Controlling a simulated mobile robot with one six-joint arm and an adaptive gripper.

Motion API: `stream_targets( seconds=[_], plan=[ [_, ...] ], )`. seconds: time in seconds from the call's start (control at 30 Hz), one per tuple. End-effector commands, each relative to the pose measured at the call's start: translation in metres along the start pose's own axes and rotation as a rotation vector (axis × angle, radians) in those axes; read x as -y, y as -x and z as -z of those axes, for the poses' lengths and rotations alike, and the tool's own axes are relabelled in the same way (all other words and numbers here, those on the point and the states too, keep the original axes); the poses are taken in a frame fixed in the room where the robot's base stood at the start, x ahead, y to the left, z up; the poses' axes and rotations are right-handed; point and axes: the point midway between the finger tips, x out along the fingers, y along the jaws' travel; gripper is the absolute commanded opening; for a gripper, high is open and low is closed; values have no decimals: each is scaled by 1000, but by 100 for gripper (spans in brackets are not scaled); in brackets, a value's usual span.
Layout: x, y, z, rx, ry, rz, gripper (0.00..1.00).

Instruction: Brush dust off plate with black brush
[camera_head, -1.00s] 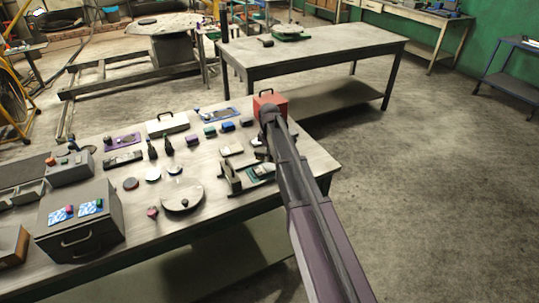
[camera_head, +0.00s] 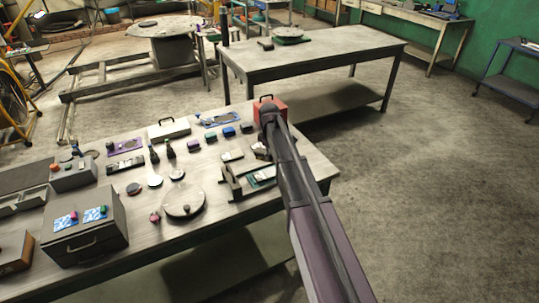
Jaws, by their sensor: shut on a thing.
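My arm reaches in from the lower right, its far joint over the right part of the workbench (camera_head: 225,222). The gripper itself does not show; the arm seems to hide it. I cannot make out the black brush. A round pale disc (camera_head: 184,203) with a small knob-like part lies near the bench's front edge and may be the plate; no dust on it can be told at this size. Two dark upright bottle-like things (camera_head: 154,154) stand behind it.
A grey box with a handle (camera_head: 85,232) stands at the front left. A red toolbox (camera_head: 268,102) is right behind my arm's joint. A grey-green fixture (camera_head: 250,180) lies left of my arm. Small coloured blocks (camera_head: 228,132) line the back. Floor right of the bench is clear.

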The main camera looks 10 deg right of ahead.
Motion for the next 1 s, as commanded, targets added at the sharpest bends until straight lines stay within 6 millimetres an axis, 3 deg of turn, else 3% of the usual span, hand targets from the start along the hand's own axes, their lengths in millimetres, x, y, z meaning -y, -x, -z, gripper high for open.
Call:
stream_targets(
  seconds=[0.3, 1.0],
  plan=[
    [0, 21, 0, 0, 0, 0, 15],
    [0, 21, 0, 0, 0, 0, 15]
  ],
)
